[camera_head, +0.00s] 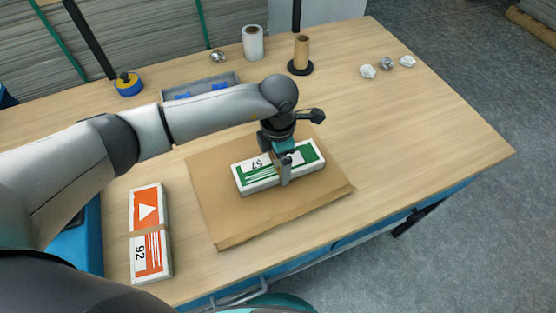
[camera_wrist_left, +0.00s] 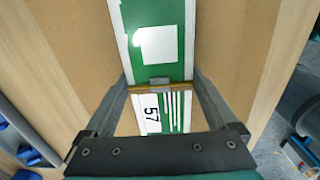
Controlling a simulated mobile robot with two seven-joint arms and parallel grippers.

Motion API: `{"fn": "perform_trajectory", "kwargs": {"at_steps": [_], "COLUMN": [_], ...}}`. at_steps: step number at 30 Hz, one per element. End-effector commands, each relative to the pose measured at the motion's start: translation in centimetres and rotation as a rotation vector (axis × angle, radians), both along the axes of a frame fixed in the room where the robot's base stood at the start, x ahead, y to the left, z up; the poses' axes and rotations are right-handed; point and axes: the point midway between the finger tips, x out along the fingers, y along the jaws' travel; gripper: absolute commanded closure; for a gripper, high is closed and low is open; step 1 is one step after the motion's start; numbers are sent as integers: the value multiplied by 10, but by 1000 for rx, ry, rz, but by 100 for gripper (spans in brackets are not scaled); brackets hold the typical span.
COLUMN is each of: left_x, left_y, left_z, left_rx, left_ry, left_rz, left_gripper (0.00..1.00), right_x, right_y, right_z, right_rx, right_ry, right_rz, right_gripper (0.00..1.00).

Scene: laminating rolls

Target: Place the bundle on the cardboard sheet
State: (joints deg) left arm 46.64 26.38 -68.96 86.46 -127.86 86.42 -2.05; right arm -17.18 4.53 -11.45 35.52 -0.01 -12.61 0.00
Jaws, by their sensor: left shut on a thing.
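A green-and-white bundle marked 57 (camera_head: 254,177), with a band around its middle, is over the middle of the brown cardboard sheet (camera_head: 228,229). It lies flat and looks to be on the sheet or just above it; I cannot tell which. My left gripper (camera_head: 284,176) points down and is shut across the bundle's middle. In the left wrist view the bundle (camera_wrist_left: 160,45) runs between the two fingers, with bare cardboard (camera_wrist_left: 225,50) on both sides. An orange-and-white bundle marked 92 (camera_head: 149,256) lies on the table left of the sheet. My right gripper is not in view.
The wooden table (camera_head: 430,125) is clear to the right of the sheet. A grey tray with blue items (camera_head: 229,79), a blue-and-yellow tape roll (camera_head: 128,84), a white roll (camera_head: 253,42), a brown tube on a black base (camera_head: 301,53) and crumpled pieces (camera_head: 367,71) are along the back.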

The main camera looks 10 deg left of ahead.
Motion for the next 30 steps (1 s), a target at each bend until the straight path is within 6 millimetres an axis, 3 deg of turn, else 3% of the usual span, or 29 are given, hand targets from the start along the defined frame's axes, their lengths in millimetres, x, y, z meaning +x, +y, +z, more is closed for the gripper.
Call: {"fn": "perform_trajectory", "kwargs": {"at_steps": [1, 2, 3, 14, 30], "left_x": [0, 0, 0, 0, 1], "left_y": [0, 0, 0, 0, 0], "left_z": [-2, -3, -2, 3, 106], "left_rx": [0, 1, 1, 1, -1], "left_ry": [-1, 1, 1, 1, -3], "left_rz": [0, 0, 0, 1, 0], "left_gripper": [86, 6, 1, 0, 0], "right_x": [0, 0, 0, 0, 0], "right_y": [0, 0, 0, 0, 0], "right_z": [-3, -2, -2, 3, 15], "right_rx": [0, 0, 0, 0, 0], "right_ry": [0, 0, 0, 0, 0], "right_rz": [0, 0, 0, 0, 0], "right_gripper": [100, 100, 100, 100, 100]}}
